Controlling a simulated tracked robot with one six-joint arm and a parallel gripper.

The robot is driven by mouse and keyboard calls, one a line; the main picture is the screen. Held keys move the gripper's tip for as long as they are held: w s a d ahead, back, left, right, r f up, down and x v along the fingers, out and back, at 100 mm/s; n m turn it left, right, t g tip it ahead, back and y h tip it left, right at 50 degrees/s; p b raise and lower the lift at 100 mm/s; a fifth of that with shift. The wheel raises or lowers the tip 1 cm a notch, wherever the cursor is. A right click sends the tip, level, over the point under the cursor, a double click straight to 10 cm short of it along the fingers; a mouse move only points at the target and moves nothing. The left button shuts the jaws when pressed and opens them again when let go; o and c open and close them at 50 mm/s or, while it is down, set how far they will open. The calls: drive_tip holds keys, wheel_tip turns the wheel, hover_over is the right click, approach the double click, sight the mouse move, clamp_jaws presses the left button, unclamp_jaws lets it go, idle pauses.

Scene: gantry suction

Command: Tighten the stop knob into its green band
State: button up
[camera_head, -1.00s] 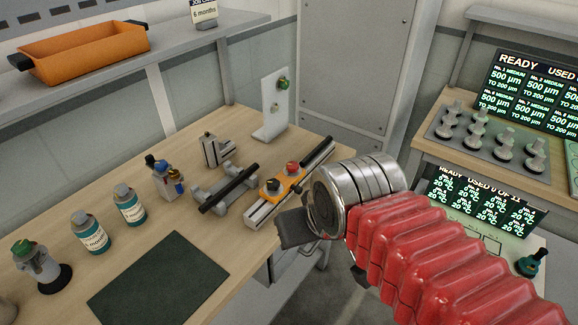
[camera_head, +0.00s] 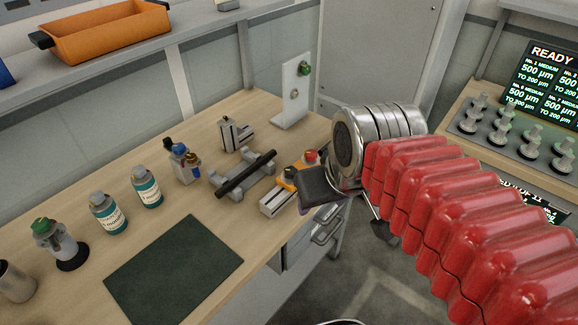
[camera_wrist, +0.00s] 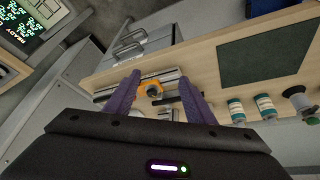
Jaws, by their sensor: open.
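A metal rail (camera_head: 272,205) with an orange carriage (camera_head: 279,186) lies near the bench's right edge. A black knob (camera_head: 290,173) and a red knob (camera_head: 311,156) stand on it. I cannot tell which is the stop knob, and I see no green band on either. My gripper (camera_head: 322,190) hangs in front of the rail's near side and hides part of it. In the wrist view, my open purple fingers (camera_wrist: 160,76) frame the orange carriage (camera_wrist: 143,86) and a dark knob (camera_wrist: 154,90), with nothing held between them.
A grey stand with a black bar (camera_head: 245,172), a small bracket (camera_head: 236,133) and a blue-capped fitting (camera_head: 181,160) stand left of the rail. A white upright plate (camera_head: 294,100) stands behind. A dark mat (camera_head: 174,268) leaves clear room at the bench front.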

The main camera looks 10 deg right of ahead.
drive_tip(key=w+r+n+g, duration=0.3)
drive_tip(key=w, duration=0.9)
drive_tip(key=n+g, duration=0.2)
drive_tip(key=n, duration=0.1)
hover_over(291, 171)
wheel_tip(291, 171, down, 2)
drive_tip(key=shift+f, duration=0.15)
drive_tip(key=shift+f, duration=0.15)
wheel_tip(291, 171, down, 14)
drive_tip(key=shift+r, duration=0.25)
drive_tip(key=shift+c, duration=0.2)
